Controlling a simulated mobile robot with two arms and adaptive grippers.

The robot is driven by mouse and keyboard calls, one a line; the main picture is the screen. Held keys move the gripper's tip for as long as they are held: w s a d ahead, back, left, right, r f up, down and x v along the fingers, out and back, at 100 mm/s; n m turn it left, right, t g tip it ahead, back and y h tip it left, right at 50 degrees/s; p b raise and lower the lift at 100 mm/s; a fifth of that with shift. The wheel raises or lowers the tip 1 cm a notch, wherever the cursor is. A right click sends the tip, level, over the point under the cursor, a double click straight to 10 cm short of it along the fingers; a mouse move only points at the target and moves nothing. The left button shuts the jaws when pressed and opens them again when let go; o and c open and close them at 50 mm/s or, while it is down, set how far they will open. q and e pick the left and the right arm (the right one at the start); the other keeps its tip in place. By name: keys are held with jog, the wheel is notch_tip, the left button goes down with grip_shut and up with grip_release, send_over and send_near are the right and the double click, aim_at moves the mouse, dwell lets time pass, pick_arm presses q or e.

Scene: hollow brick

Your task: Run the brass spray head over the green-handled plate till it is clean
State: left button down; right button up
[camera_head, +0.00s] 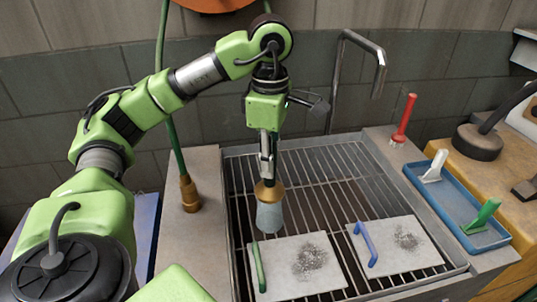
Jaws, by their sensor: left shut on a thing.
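My left gripper (267,158) is shut on the brass spray head (268,189), which points down over the sink. A pale blue-grey cone hangs below its brass part; I cannot tell for sure whether it is spray. The green-handled plate (278,281) lies flat on the rack at the front left, its green handle (258,267) on its left edge. A dark speckled patch (310,262) marks its middle right. The spray head is above and behind this plate's left part. My right gripper is not in view.
A blue-handled plate (415,250), also speckled, lies to the right on the wire rack (320,185). A second brass fitting (190,194) on a green hose is at the left ledge. A tap (376,75), red brush (404,120) and blue tray (436,200) stand behind and right.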

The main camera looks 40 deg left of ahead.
pick_arm(q)
jog(key=shift+s+d+f+b, duration=0.35)
jog(key=shift+d+f+b, duration=0.1)
jog(key=shift+f, duration=0.3)
jog(key=shift+w+d, duration=0.2)
jog(key=w+d+p, duration=0.3)
jog(key=w+d, duration=0.3)
jog(key=w, duration=0.1)
jog(key=shift+w, duration=0.4)
jog(key=shift+s+d, duration=0.1)
jog(key=shift+d, duration=0.1)
jog(key=s+d, duration=0.5)
jog(key=d, duration=0.2)
jog(key=shift+s, duration=0.3)
dwell(1.5)
